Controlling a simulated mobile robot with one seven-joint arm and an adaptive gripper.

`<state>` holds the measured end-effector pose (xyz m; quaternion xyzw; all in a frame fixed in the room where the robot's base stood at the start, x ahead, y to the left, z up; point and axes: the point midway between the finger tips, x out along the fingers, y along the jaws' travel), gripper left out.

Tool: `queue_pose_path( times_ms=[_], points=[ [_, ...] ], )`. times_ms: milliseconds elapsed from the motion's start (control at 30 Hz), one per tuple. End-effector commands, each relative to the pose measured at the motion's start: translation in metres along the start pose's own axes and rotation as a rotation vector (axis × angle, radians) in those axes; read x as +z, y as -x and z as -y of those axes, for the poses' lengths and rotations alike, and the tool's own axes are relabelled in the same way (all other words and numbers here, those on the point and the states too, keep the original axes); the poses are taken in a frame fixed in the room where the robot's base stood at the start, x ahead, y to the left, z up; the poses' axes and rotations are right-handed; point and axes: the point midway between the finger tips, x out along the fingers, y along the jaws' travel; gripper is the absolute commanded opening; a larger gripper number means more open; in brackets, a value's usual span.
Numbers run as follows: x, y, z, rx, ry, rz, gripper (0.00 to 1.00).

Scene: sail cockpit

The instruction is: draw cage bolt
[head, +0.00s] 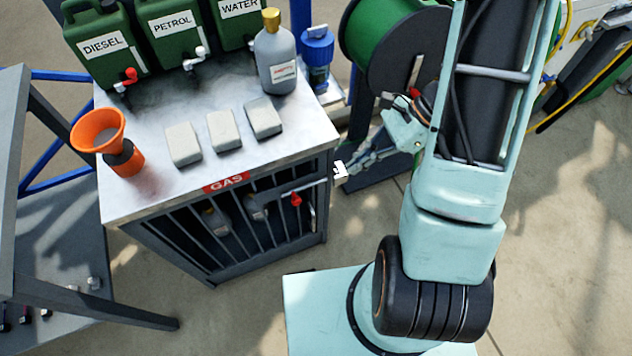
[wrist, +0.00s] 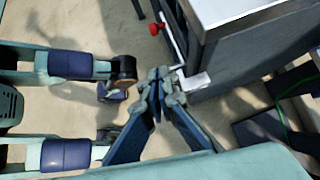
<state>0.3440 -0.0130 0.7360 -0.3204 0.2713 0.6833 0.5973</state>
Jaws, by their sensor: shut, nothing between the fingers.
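The dark barred cage (head: 215,268) stands under a metal top with a red GAS label. A grey bolt rod (head: 312,184) runs along its front near the upper right, with a red knob (head: 296,199) below it. In the wrist view the rod (wrist: 174,42) and red knob (wrist: 156,29) show above the fingertips. A pale block (head: 340,171) sits at the rod's right end by the cage corner; it also shows in the wrist view (wrist: 197,83). My gripper (head: 350,170) is shut and empty beside this block. I cannot tell whether they touch.
The metal top (head: 180,195) holds an orange funnel (head: 98,130), a grey bottle (head: 275,60), pale blocks (head: 224,130) and green cans (head: 105,45). A green hose reel (head: 385,40) stands behind my arm.

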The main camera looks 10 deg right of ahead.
Motion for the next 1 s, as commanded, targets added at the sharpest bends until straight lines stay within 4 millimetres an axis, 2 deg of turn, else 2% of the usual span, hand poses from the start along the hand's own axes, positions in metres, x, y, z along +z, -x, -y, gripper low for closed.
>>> queue_pose_path(
  times_ms=[167, 267, 600, 800, 1000],
  points=[
    [-0.001, -0.015, -0.004, 0.008, -0.018, 0.007, 0.0],
    [-0.001, -0.032, -0.005, 0.01, -0.018, 0.008, 0.0],
    [-0.002, -0.104, -0.005, 0.009, -0.016, 0.006, 0.0],
    [0.018, -0.124, -0.004, 0.006, -0.013, 0.005, 0.0],
    [0.025, -0.132, -0.003, 0.004, -0.014, 0.004, 0.0]
  ],
)
